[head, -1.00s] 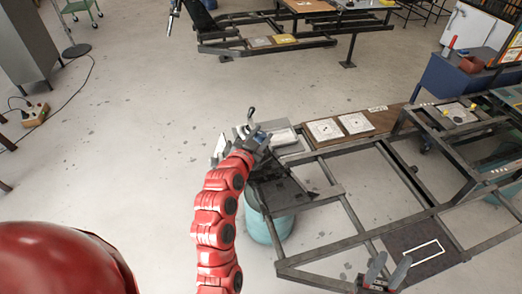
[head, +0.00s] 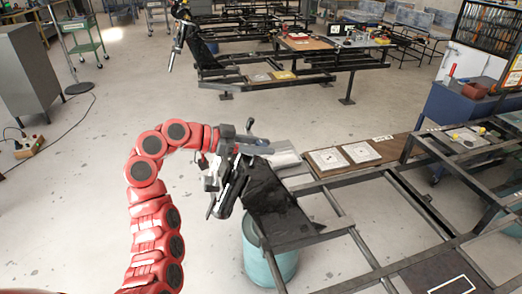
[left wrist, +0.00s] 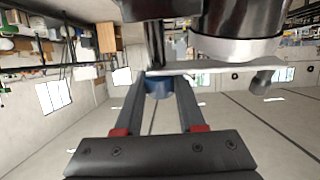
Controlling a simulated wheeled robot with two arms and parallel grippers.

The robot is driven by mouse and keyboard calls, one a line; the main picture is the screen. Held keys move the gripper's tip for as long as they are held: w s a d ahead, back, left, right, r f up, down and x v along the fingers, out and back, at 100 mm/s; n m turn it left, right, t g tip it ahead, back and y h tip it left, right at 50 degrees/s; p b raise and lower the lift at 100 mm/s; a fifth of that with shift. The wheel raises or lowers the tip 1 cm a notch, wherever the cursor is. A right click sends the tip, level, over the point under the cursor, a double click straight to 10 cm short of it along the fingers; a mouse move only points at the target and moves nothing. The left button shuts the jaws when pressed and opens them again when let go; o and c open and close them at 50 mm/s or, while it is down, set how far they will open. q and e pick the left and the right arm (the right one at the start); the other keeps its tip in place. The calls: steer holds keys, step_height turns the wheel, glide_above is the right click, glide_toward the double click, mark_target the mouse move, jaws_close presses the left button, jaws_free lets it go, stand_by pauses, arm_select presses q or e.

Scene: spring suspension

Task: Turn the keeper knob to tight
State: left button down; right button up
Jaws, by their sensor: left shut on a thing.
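My left gripper (head: 236,146) is at the upper end of the black suspension part (head: 272,205), at the near left end of the frame. In the left wrist view its two fingers (left wrist: 160,92) are closed on a small blue round piece (left wrist: 158,86), which looks like the keeper knob. A flat grey plate (left wrist: 215,67) and a large dark cylinder with a pale rim (left wrist: 235,47) are just beyond and above the fingertips. In the head view the knob is hidden by the gripper, and its turn position cannot be read. My right gripper is out of view.
The dark metal frame (head: 345,232) extends right, with a brown board carrying white square plates (head: 327,161). A teal drum (head: 268,262) stands beneath it. A second frame with a similar assembly (head: 265,77) is farther back.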

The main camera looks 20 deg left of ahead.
arm_select(q)
steer(key=shift+m+g+h+p, duration=0.4)
steer(key=shift+m+g+h, duration=0.65)
steer(key=shift+g, duration=0.95)
steer(key=shift+m+g, duration=0.25)
steer(key=shift+g, duration=0.05)
steer(key=c, duration=0.5)
jaws_free()
steer(key=shift+d, duration=0.1)
